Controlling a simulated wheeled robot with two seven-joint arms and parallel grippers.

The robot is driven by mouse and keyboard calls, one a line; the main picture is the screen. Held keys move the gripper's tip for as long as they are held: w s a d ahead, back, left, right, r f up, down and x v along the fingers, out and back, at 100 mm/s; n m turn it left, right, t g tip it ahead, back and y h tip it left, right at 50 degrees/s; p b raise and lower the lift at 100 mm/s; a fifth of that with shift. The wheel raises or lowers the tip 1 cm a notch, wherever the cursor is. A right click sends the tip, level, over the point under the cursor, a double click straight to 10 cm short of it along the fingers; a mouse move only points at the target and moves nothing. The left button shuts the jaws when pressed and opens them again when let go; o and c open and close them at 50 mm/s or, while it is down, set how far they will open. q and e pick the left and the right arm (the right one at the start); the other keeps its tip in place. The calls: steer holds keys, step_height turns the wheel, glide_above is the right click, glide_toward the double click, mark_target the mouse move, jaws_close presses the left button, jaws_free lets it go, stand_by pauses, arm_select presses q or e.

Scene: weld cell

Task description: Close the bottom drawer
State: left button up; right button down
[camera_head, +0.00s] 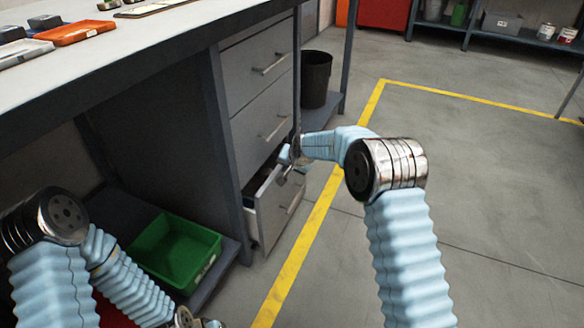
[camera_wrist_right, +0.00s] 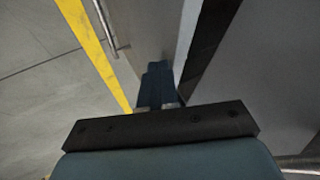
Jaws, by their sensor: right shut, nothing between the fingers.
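The bottom drawer (camera_head: 279,208) of the grey cabinet under the workbench is pulled out part way, with a bar handle on its front. My right gripper (camera_head: 288,160) is at the drawer's upper edge in the head view, its fingers shut and empty. In the right wrist view the shut fingers (camera_wrist_right: 158,85) point along the drawer's pale top edge (camera_wrist_right: 188,40), with the handle (camera_wrist_right: 105,25) to their left. I cannot tell whether they touch the drawer. My left gripper (camera_head: 208,323) is cut off at the bottom edge of the head view, and its fingers are hidden.
The two upper drawers (camera_head: 256,60) are shut. A green bin (camera_head: 178,250) stands on the low shelf left of the cabinet. A black waste bin (camera_head: 316,78) stands behind it. Orange and dark trays lie on the workbench (camera_head: 130,45). The floor right of the yellow line is clear.

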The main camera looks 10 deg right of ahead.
arm_select(q)
steer(key=shift+w+a+r, duration=0.1)
steer(key=shift+w+a, duration=0.2)
steer(key=shift+a, duration=0.1)
arm_select(e)
steer(key=shift+w+a, duration=0.5)
steer(key=shift+a, duration=0.3)
